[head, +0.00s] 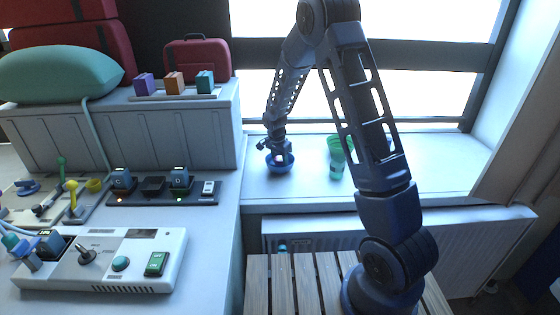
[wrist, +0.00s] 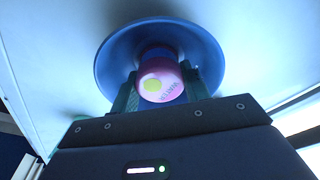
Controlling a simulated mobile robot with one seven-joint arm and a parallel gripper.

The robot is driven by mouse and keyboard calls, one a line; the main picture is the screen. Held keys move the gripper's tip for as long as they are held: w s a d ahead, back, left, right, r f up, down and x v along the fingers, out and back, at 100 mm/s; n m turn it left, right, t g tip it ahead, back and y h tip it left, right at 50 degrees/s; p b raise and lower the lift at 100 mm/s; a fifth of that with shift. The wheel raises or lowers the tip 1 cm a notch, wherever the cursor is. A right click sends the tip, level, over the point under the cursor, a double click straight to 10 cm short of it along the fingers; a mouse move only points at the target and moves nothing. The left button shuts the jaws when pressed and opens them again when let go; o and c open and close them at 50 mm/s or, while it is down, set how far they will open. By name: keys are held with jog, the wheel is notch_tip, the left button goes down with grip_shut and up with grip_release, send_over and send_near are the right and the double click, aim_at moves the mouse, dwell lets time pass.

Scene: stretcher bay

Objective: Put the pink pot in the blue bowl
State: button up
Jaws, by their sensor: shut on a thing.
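The blue bowl (head: 281,166) stands on the white window sill, and in the wrist view the bowl (wrist: 108,62) fills the upper middle. The pink pot (wrist: 165,82), with a yellow-green mark on its end, shows between my fingers in the wrist view. My gripper (wrist: 158,88) is shut on the pink pot and holds it at the bowl, over its opening. In the head view my gripper (head: 277,152) is at the bowl and mostly hides the pot. I cannot tell whether the pot touches the bowl's bottom.
Green cups (head: 337,160) stand on the sill (head: 300,190) right of the bowl, partly behind my arm. A white cabinet (head: 130,125) rises to the left of the bowl. The sill between bowl and cups is clear. A slatted wooden bench (head: 285,290) is below.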

aim_at(278, 160)
jog(key=o, duration=1)
jog(key=shift+f, duration=0.1)
notch_tip(278, 160, up, 12)
jog(key=s+a, duration=0.1)
jog(key=s+d+r+n, duration=0.2)
jog(key=s+d+r, duration=0.3)
jog(key=d+r, duration=0.35)
jog(key=s+d+r+n+t+y, duration=0.1)
jog(key=s+d+r+n, duration=0.1)
jog(key=s+d+r, duration=0.55)
jog(key=s+d+r+n+t, duration=0.1)
jog(key=s+d+r+n, duration=0.3)
jog(key=s, duration=0.6)
jog(key=s+d+n+t, duration=0.1)
jog(key=s+d, duration=0.4)
jog(key=s, duration=0.7)
jog(key=shift+s+f, duration=0.3)
jog(key=shift+f, duration=0.05)
